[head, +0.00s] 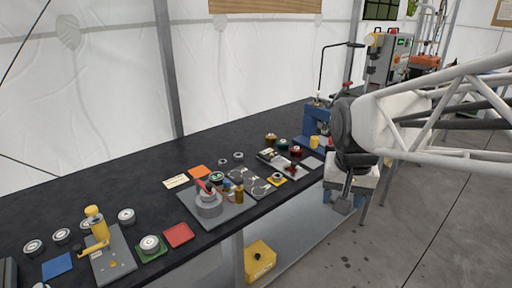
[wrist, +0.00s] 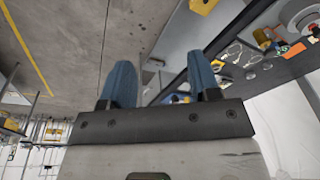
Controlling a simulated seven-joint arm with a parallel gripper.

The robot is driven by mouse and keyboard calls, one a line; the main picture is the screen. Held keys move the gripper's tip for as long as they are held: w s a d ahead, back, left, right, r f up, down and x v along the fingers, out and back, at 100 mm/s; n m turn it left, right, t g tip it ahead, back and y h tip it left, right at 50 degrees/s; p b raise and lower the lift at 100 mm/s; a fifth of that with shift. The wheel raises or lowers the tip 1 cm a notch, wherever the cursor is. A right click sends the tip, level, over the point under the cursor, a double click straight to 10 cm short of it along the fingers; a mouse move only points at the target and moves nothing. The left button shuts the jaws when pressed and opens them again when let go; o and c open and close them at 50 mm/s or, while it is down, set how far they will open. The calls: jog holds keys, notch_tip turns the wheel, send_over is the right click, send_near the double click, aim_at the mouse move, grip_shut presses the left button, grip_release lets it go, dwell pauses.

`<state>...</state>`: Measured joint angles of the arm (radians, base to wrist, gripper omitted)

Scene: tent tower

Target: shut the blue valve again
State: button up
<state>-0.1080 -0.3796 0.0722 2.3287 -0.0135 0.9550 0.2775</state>
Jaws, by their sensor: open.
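My gripper (head: 345,203) hangs in front of the bench's front edge at the right, apart from everything on the bench. In the wrist view its two blue fingers (wrist: 160,82) are spread with nothing between them. A grey round fixture (head: 209,204) with a red lever (head: 204,187) stands on a grey plate (head: 238,211) mid-bench, left of my gripper. A small blue part (head: 227,184) shows beside it, next to a brass-coloured cylinder (head: 239,194). I cannot tell whether this blue part is the valve, or how any valve is turned.
The black bench (head: 150,200) also carries a yellow hand lever device (head: 97,227), several round gauges, coloured mats and a blue press (head: 317,125). A yellow box (head: 260,262) sits on the lower shelf. The concrete floor in front of the bench is clear.

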jog(key=w+a+m, duration=0.1)
jog(key=w+a, duration=0.6)
jog(key=w, duration=0.4)
jog(key=m+g, duration=0.2)
jog(key=m, duration=0.2)
send_over(226, 181)
jog(key=f, duration=1.4)
jog(key=shift+d+f, duration=0.1)
jog(key=shift+d, duration=0.25)
jog(key=shift+w+a+f, duration=0.25)
jog(key=shift+a+f, duration=0.1)
jog(key=shift+a, duration=0.1)
jog(key=shift+s+d+f, duration=0.1)
jog(key=shift+d+f, duration=0.05)
jog(key=shift+f, duration=3.75)
